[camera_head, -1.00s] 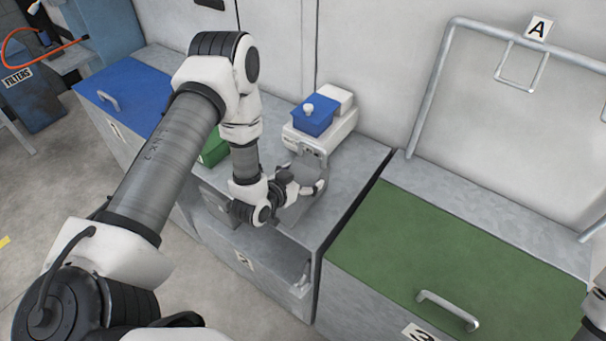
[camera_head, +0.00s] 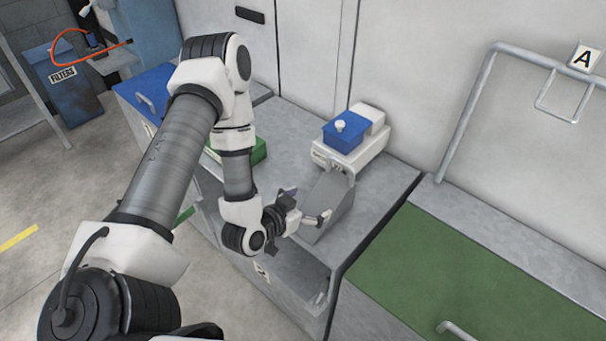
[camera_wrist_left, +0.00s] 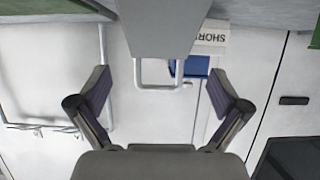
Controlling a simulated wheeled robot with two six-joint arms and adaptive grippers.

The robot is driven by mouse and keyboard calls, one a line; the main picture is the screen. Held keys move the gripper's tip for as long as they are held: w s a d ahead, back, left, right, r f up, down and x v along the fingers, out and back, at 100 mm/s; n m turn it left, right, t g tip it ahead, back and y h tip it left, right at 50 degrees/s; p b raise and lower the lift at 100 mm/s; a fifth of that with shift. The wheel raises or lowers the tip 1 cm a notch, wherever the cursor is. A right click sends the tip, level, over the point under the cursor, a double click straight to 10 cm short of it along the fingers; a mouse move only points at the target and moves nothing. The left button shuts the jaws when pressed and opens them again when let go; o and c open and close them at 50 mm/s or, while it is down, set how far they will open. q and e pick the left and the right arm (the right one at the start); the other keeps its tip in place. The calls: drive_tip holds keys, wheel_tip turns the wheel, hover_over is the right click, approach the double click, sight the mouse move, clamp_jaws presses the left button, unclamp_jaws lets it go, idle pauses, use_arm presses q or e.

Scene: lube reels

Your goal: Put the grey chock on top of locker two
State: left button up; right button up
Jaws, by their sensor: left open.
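The grey chock (camera_head: 328,206) is a plain grey wedge-like block with a metal handle. It stands on the grey top of locker two (camera_head: 385,185), in front of a white device. My left gripper (camera_head: 304,208) is at the chock's front left side, with its fingers apart. In the left wrist view the chock (camera_wrist_left: 165,25) shows at top centre with its handle hanging between the open fingertips (camera_wrist_left: 160,84). The fingers do not touch it there. My right gripper is not in view.
The white device (camera_head: 350,155) carries a blue box (camera_head: 343,133) with a white knob. A green box (camera_head: 258,152) is partly behind my arm. Locker two's front looks open below its top. A green-topped locker (camera_head: 440,270) stands right, a blue-topped one (camera_head: 150,88) left.

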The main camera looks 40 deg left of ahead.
use_arm(q)
drive_tip(key=s+d+f+g, duration=0.3)
drive_tip(key=s+f+g, duration=0.3)
drive_tip(key=s, duration=0.5)
drive_tip(key=s+d+f+n+g, duration=0.1)
drive_tip(key=s+d+f+g, duration=0.2)
drive_tip(key=s+f+g, duration=0.4)
drive_tip(key=s+f, duration=0.1)
drive_tip(key=s, duration=0.3)
drive_tip(key=shift+d+y, duration=0.25)
drive_tip(key=shift+y, duration=0.15)
drive_tip(key=shift+d, duration=0.1)
